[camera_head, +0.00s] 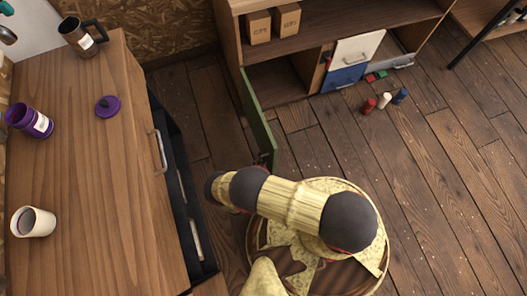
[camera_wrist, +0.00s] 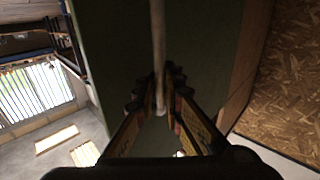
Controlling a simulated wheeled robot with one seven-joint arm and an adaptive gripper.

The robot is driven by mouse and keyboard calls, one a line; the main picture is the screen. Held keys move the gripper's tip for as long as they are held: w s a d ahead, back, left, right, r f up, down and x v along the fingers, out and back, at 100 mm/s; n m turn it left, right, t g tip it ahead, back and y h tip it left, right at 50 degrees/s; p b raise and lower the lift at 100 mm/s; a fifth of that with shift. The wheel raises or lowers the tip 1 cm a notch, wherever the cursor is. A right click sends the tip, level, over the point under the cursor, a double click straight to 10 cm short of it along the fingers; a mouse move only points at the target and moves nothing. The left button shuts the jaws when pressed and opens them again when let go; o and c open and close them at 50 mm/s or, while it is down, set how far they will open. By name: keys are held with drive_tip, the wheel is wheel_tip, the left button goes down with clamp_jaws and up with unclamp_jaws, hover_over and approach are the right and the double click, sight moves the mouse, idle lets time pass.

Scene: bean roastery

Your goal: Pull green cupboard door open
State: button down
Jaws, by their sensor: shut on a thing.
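The green cupboard door (camera_head: 258,118) stands swung out from the wooden cupboard (camera_head: 275,80), well open, with the compartment beside it exposed. In the wrist view the dark green door panel (camera_wrist: 118,60) fills the middle, and its pale bar handle (camera_wrist: 157,40) runs down between the fingers. My gripper (camera_wrist: 159,88) is shut on this handle. In the head view my arm covers the area near the door's outer end, and I cannot make out the fingertips there.
A wooden counter (camera_head: 90,200) stands at the left, with a white mug (camera_head: 33,222), a purple mug (camera_head: 30,121), a purple lid (camera_head: 107,106) and a dark mug (camera_head: 82,38). Red, white and blue small items (camera_head: 384,101) lie on the floor at the right.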

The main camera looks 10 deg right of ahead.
drive_tip(key=shift+s+d+f, duration=0.1)
drive_tip(key=shift+s+d, duration=0.1)
drive_tip(key=c, duration=2.3)
unclamp_jaws()
drive_tip(key=o, duration=0.3)
drive_tip(key=shift+a, duration=0.1)
drive_tip(key=shift+o, duration=0.2)
drive_tip(key=shift+w, duration=0.1)
drive_tip(key=v, duration=1.2)
